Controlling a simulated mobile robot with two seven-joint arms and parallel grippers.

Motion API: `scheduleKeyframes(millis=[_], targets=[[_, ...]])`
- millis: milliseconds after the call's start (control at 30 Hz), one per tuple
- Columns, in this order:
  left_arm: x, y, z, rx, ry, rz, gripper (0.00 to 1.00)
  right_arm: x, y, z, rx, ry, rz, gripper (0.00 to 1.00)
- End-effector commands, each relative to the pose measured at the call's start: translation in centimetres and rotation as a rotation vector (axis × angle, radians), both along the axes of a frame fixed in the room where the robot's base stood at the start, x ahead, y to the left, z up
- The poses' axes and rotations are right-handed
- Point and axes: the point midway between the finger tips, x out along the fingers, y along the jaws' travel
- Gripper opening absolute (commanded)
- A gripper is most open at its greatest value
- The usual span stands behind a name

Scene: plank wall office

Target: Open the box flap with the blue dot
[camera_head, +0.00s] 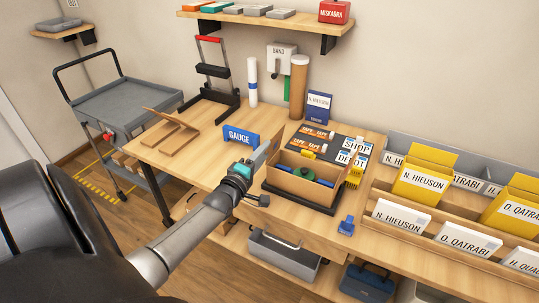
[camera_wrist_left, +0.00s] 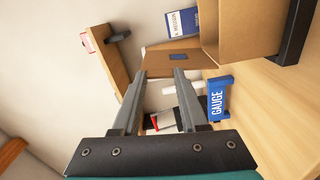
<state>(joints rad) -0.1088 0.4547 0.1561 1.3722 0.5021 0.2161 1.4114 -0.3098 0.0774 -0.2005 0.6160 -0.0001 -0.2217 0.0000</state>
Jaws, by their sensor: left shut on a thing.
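An open cardboard box (camera_head: 296,187) stands on the workbench in the head view, with a green disc and a blue piece inside. Its left flap (camera_head: 263,153) stands up and out from the left wall. In the left wrist view that flap (camera_wrist_left: 156,63) carries a dark blue mark (camera_wrist_left: 178,57), and the box (camera_wrist_left: 238,30) is at the upper right. My left gripper (camera_head: 256,163) is at the box's left side, shut on the flap's edge; its fingertips (camera_wrist_left: 161,73) meet the flap in the wrist view. My right gripper is not in view.
A blue GAUGE sign (camera_head: 240,136) stands just left of the flap. Orange tape boxes (camera_head: 317,132) lie behind the box. A blue clip-like item (camera_head: 346,225) is at the front edge. Envelope racks (camera_head: 450,205) fill the right. The bench's left part is mostly clear.

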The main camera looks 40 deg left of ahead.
Motion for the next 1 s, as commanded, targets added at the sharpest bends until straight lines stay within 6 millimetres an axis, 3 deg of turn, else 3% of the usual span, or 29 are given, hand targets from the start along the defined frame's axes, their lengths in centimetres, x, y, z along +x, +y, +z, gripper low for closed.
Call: scheduleKeyframes(millis=[500, 1000], targets=[[-0.6, 2.5, -0.3, -0.313, -0.074, 0.0, 0.0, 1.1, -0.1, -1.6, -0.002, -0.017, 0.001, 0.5], [-0.7, 2.9, -0.3, -0.366, -0.086, -0.001, 0.0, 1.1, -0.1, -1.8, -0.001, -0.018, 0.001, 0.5]])
